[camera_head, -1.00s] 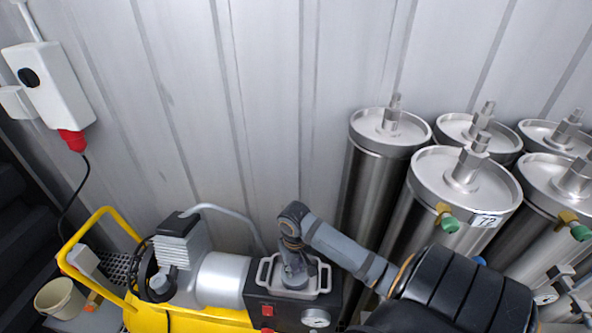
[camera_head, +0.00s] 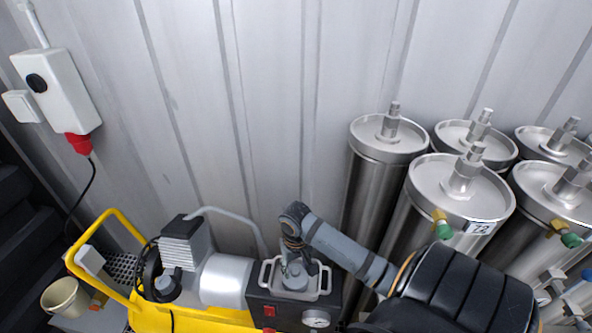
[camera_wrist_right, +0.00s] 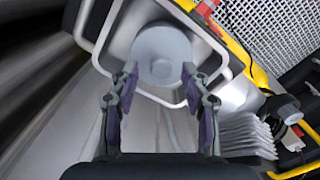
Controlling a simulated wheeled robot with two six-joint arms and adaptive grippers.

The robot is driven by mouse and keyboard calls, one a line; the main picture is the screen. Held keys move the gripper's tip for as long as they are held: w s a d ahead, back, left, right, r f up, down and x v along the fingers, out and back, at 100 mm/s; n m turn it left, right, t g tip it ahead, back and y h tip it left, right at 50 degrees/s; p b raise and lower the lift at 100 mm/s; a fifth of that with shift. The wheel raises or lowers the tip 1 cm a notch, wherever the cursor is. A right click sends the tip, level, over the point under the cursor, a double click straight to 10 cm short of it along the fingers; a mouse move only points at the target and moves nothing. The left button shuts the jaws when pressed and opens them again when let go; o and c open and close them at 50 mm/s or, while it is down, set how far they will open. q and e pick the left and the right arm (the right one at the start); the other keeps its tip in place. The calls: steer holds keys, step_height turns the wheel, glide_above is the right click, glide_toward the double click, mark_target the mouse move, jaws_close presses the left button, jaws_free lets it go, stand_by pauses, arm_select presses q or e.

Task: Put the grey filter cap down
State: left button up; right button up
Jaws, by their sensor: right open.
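The grey filter cap (camera_wrist_right: 161,54) is a round grey disc with a small raised centre. It rests on the handled metal tray (camera_head: 326,283) on top of the yellow machine; in the head view the cap (camera_head: 295,281) shows below my right gripper (camera_head: 297,262). In the right wrist view my right gripper (camera_wrist_right: 158,76) is open, its two fingers on either side of the cap's near edge. Whether the fingers touch the cap I cannot tell. My left gripper is not in view.
Tall steel vessels (camera_head: 461,190) with fittings on top stand at the right. The yellow machine (camera_head: 190,322) carries a motor and a hose. A beige bucket (camera_head: 64,298) stands at lower left. A wall socket box (camera_head: 57,88) with a red plug hangs at upper left.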

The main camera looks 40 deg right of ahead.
mark_target(296, 271)
step_height(296, 271, up, 5)
steer(key=p, duration=0.3)
steer(key=shift+f, duration=0.15)
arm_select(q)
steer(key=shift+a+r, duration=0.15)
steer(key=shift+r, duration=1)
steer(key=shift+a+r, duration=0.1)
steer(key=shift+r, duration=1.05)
arm_select(e)
steer(key=shift+r, duration=2.6)
